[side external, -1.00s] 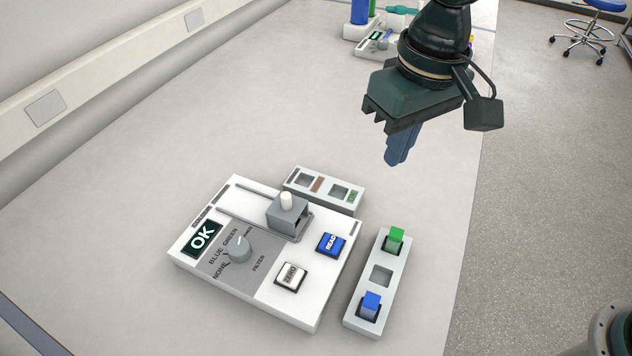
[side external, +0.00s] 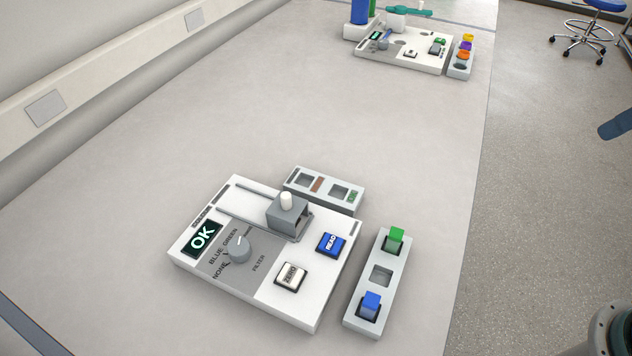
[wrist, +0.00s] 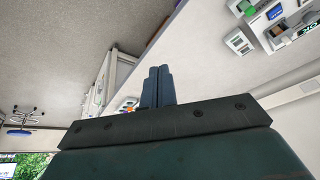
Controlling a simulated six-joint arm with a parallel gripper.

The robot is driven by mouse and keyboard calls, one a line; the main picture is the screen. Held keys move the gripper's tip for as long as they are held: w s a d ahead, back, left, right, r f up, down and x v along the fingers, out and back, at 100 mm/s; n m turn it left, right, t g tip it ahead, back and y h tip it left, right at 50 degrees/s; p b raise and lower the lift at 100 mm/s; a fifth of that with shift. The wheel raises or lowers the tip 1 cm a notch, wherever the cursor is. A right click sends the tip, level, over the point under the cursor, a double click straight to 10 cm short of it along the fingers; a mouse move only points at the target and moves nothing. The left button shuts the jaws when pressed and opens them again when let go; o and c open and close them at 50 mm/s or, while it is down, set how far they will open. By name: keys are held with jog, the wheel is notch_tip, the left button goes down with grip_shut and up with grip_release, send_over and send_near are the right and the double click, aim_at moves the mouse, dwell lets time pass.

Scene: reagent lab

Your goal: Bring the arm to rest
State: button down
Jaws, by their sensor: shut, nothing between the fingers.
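My gripper (wrist: 158,72) shows in the wrist view with its two blue-grey fingers shut together and nothing between them. In the side external view only the blue-grey finger tip (side external: 614,127) shows at the right edge, over the floor and well clear of the bench. The rest of my gripper is outside that view.
On the bench (side external: 270,120) stands a white instrument (side external: 190,256) reading OK, its grey slider block (side external: 288,217) upright. Beside it, a rack (side external: 360,318) holds green and blue pieces; another rack (side external: 325,190) lies behind. A second device (side external: 400,60) stands farther back. The bench middle is clear.

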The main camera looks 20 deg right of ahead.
jog(key=s+d+f+t, duration=0.1)
jog(key=s+d+f, duration=0.1)
jog(key=s, duration=0.3)
jog(key=shift+d+m+h, duration=0.3)
jog(key=shift+d+h, duration=0.1)
jog(key=shift+d, duration=0.5)
